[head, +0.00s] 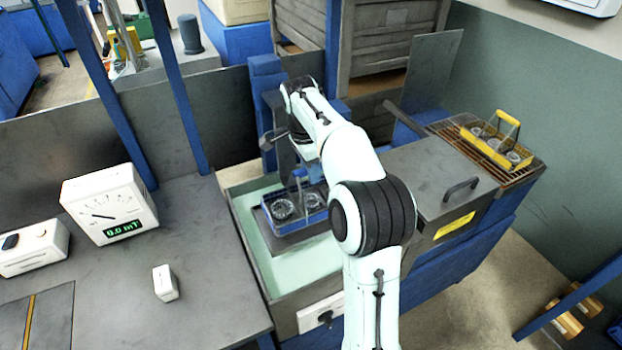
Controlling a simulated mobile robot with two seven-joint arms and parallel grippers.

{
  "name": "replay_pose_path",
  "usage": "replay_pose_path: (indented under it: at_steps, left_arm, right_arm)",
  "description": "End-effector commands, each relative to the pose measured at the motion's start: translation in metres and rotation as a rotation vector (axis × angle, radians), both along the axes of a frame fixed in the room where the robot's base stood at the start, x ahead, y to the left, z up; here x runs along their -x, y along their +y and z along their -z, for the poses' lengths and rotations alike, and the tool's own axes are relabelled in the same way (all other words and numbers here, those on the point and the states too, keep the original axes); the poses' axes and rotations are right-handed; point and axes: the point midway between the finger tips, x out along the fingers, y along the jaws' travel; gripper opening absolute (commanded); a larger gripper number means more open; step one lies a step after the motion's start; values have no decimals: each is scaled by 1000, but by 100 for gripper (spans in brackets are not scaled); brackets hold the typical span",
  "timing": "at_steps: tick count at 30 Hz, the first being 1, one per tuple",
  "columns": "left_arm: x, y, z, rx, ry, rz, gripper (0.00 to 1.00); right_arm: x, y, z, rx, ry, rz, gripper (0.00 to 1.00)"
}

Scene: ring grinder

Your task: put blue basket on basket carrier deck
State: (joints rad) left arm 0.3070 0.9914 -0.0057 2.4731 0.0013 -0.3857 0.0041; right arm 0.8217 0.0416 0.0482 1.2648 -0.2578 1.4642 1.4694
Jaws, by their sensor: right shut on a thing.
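The blue basket (314,217) holds round metal ring parts and is over the light green tank in the middle of the head view. My right gripper (299,173) reaches down over it and is shut on its upright handle; my arm hides part of the grip and the basket's right side. A dark flat plate (293,246), which looks like the basket carrier deck, lies under the basket. I cannot tell whether the basket touches it. My left gripper is not in view.
A yellow basket (490,147) stands on a grate at the right. A grey lid with a handle (461,188) lies beside the tank. A meter (109,204) and a small white block (165,283) stand on the left bench. Blue posts rise behind.

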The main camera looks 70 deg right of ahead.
Motion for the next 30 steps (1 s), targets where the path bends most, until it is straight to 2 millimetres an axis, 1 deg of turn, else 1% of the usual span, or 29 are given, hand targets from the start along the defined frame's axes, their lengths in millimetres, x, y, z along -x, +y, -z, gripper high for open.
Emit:
replay_pose_path:
  at_steps: [1, 5, 14, 18, 19, 20, 21, 30]
  left_arm:
    - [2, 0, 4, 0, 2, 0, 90]
    - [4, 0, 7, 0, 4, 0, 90]
    - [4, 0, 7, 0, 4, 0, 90]
    - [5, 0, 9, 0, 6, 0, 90]
    - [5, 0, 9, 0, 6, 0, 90]
    - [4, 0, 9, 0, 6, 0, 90]
    - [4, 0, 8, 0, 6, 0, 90]
    - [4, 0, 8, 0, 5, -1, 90]
  right_arm:
    - [1, 0, 9, -1, 2, 0, 0]
    - [0, 0, 22, 1, 0, 1, 0]
    - [0, 0, 23, 3, -2, 1, 0]
    - [0, 0, 27, 2, -1, 0, 0]
    - [0, 0, 29, -1, 1, 0, 27]
    - [0, 0, 28, -1, 1, 0, 36]
    - [0, 0, 28, -1, 1, 0, 49]
    - [0, 0, 27, -1, 1, 0, 49]
